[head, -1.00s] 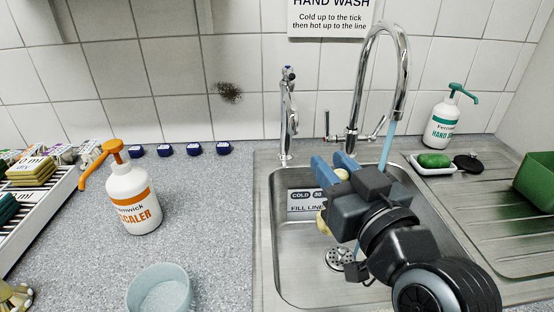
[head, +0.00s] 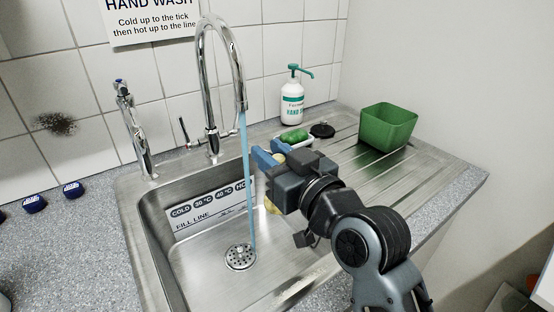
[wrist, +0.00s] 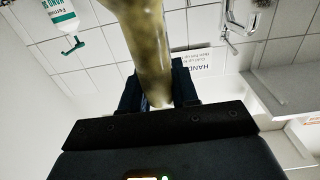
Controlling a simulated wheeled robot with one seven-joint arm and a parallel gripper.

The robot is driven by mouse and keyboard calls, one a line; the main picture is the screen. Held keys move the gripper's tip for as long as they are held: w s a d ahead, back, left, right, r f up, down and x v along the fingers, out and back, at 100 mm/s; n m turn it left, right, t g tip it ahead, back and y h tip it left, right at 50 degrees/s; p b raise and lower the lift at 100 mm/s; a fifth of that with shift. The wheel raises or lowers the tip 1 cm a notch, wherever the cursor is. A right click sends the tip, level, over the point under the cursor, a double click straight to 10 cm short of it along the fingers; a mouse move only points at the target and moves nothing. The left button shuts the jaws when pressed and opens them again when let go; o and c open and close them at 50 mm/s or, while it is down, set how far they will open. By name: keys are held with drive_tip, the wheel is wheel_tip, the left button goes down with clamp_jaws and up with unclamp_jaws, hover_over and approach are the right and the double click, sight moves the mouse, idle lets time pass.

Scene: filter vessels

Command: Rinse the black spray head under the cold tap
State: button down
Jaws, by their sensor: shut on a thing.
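My gripper (head: 268,157), with blue fingers, is over the right side of the sink and shut on a pale yellow-brown, mottled piece. This held piece (wrist: 150,45) rises from the jaws in the wrist view; most of it is hidden in the head view. Its colour does not look black, and I cannot make out a spray head's shape. The tall chrome tap (head: 208,90) runs a blue water stream (head: 250,190) down to the drain (head: 240,257). The stream falls just left of my gripper and looks clear of it.
A chrome side tap (head: 132,125) stands left of the tall one. A soap dish (head: 306,142) with green soap, a black flat piece (head: 322,130), a hand-wash bottle (head: 292,103) and a green tub (head: 388,127) stand on the ribbed drainer (head: 365,165). A wall bounds the right.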

drive_tip(key=d+f+b+x, duration=0.1)
drive_tip(key=f+b+x, duration=0.1)
drive_tip(key=x, duration=0.8)
drive_tip(key=shift+w+a+b, duration=0.15)
drive_tip(key=shift+w+b, duration=0.4)
drive_tip(key=shift+b, duration=0.1)
drive_tip(key=shift+w, duration=0.1)
idle(0.3)
drive_tip(key=shift+w+d+b, duration=0.15)
drive_tip(key=shift+d+b, duration=0.25)
drive_tip(key=shift+d, duration=0.15)
drive_tip(key=shift+a, duration=0.1)
drive_tip(key=shift+s+a+p, duration=0.25)
drive_tip(key=shift+a+p, duration=0.05)
drive_tip(key=shift+a, duration=0.15)
drive_tip(key=shift+w+d, duration=0.1)
drive_tip(key=shift+d, duration=0.1)
drive_tip(key=shift+w+d+b, duration=0.15)
drive_tip(key=shift+d+b, duration=0.2)
drive_tip(key=shift+b, duration=0.05)
drive_tip(key=shift+a, duration=0.2)
